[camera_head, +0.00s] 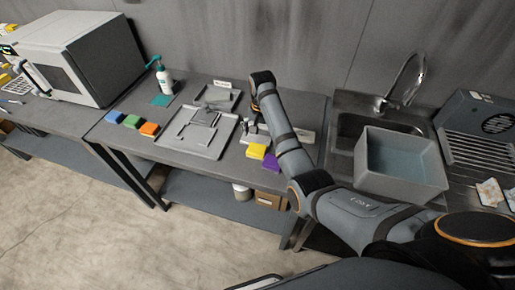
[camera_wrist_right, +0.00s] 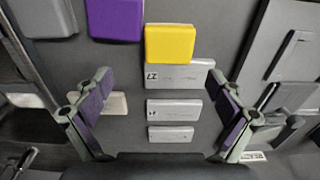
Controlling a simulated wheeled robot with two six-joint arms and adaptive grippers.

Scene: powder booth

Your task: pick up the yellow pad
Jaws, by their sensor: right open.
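The yellow pad (camera_head: 257,151) lies near the front edge of the grey table, beside a purple pad (camera_head: 271,162). In the right wrist view the yellow pad (camera_wrist_right: 170,43) is ahead of the fingertips, a little right of centre, with the purple pad (camera_wrist_right: 115,18) to its left. My right gripper (camera_wrist_right: 159,78) is open, its two fingers spread wide with nothing between them. In the head view it is over the table just behind the yellow pad, partly hidden by its arm. My left gripper is in neither view.
Grey metal blocks (camera_wrist_right: 180,108) lie in a row below my right gripper. A grey tray (camera_head: 205,150) is left of the pads, with orange (camera_head: 150,129), green and blue pads beyond. A sink with a grey tub (camera_head: 400,185) is at right.

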